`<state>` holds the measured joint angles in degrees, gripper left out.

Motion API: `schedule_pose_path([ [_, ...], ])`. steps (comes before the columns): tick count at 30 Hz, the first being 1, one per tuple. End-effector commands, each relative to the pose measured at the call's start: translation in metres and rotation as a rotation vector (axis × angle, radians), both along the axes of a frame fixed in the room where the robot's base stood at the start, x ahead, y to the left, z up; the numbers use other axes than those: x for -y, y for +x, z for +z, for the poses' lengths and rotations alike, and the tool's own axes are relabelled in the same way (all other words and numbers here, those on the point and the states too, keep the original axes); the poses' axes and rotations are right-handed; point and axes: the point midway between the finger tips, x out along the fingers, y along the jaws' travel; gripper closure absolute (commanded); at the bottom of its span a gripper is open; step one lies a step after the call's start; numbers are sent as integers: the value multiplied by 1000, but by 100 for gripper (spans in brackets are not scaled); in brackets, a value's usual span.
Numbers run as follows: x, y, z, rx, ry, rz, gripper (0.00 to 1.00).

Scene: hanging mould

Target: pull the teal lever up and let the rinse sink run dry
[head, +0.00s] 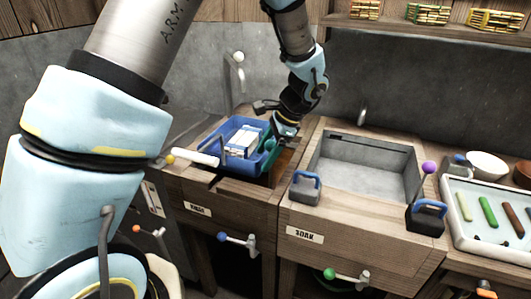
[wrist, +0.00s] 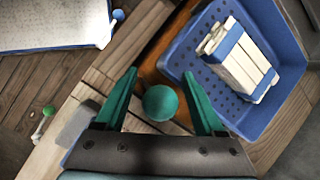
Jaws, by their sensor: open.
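The teal ball knob of the lever (wrist: 160,103) shows in the wrist view between the two spread green fingers of my gripper (wrist: 159,74). Gaps show on both sides of the ball, and its depth between the fingers is hard to judge. In the head view my gripper (head: 284,134) is at the right end of the rinse sink, and a small teal patch, perhaps the knob (head: 270,144), shows beside it. The rinse sink (head: 284,164) shows as a brown-orange strip beside a blue basket. The lever's stem is hidden, and I cannot tell the water level.
The blue basket (head: 219,137) holds pale blocks with blue bands, also in the wrist view (wrist: 238,60). The grey soak sink (head: 365,165) lies to the right, with two blue-handled blocks (head: 305,187) on its front rim. Levers with coloured knobs (head: 222,237) stick out in front.

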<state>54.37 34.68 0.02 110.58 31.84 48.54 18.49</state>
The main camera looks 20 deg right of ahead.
Motion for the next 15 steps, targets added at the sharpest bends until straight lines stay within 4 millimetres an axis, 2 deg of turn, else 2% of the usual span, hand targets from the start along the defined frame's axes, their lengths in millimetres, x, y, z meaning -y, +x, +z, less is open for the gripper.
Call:
schedule_pose_path([
  [6,0,0,0,0,0,1,30],
  [15,0,0,0,0,0,1,64],
])
